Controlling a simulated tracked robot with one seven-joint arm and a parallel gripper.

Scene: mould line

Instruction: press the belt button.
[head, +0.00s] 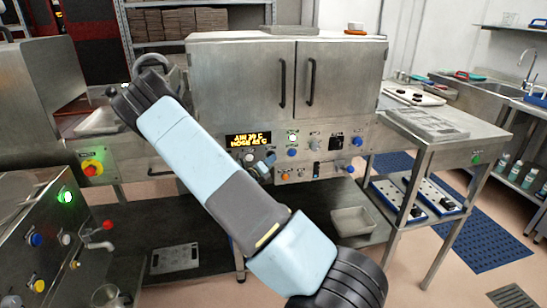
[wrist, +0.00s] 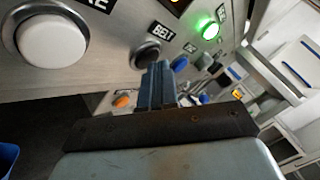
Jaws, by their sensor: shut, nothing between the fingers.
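The belt button (wrist: 147,56) is a dark round cap in a metal ring, on a steel panel in the wrist view. A label starting "BEL" (wrist: 163,31) sits just above it. My gripper (wrist: 160,68) is shut and empty, with its blue fingers pointing at the panel. The fingertips lie just below and right of the belt button in the picture and cover part of its lower edge. I cannot tell whether they touch it.
A large white button (wrist: 52,40) is left of the belt button, and a lit green button (wrist: 208,29) is to the right. Blue knobs and an orange button (wrist: 123,100) are nearby. In the head view, an amber display (head: 248,140) sits above the controls, below a steel cabinet (head: 235,80).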

